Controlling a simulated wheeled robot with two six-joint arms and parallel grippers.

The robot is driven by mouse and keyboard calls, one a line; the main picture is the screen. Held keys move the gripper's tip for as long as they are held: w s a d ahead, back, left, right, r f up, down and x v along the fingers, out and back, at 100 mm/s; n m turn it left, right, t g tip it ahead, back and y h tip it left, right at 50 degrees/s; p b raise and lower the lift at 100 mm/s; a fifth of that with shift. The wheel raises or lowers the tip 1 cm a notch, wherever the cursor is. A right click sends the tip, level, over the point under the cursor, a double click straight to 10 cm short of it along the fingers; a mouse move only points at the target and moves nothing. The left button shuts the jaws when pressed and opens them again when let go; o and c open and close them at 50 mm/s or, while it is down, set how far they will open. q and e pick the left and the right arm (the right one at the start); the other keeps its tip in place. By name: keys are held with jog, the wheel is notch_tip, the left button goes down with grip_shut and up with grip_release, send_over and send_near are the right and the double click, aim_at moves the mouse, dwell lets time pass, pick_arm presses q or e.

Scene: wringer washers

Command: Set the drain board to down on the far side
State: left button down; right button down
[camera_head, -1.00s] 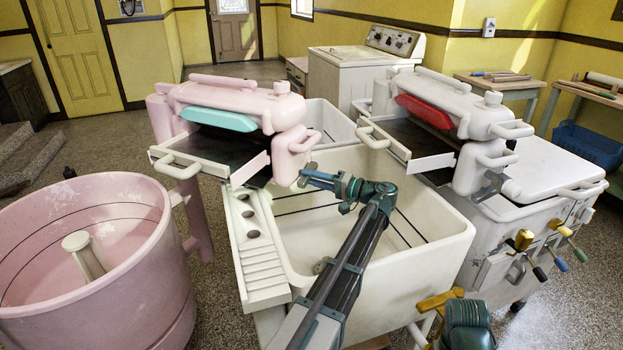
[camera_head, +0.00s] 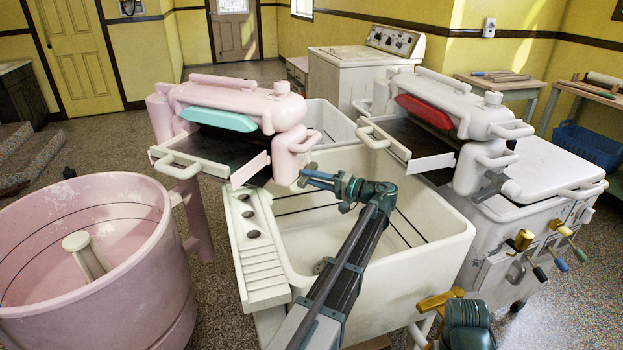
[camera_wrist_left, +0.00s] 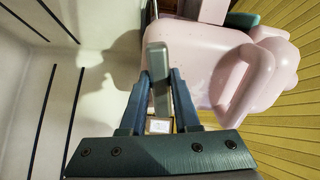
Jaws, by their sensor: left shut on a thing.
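My left gripper (camera_head: 308,179) reaches in over the white tub to the right side of the pink wringer (camera_head: 235,105). In the left wrist view its fingers (camera_wrist_left: 159,90) are shut on a grey lever (camera_wrist_left: 157,55), beside the pink housing (camera_wrist_left: 205,65). In the head view this lever is mostly hidden by the gripper. A dark drain board (camera_head: 232,148) lies under the pink wringer, with pale rims and a handle at its left. Its exact tilt is hard to tell.
A white wringer (camera_head: 455,105) with a similar dark board (camera_head: 418,137) stands to the right. The white tub (camera_head: 425,215) lies beneath my left arm. A pink tub (camera_head: 80,195) stands at the left. A white machine (camera_head: 355,80) is behind.

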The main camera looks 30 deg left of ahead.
pick_arm(q)
jog(key=shift+r+m, duration=0.15)
jog(key=shift+m, duration=2.55)
jog(key=c, duration=0.6)
grip_release()
jog(key=shift+c, duration=0.2)
jog(key=w+d, duration=0.1)
jog(key=d, duration=1.2)
jog(key=shift+d, duration=0.4)
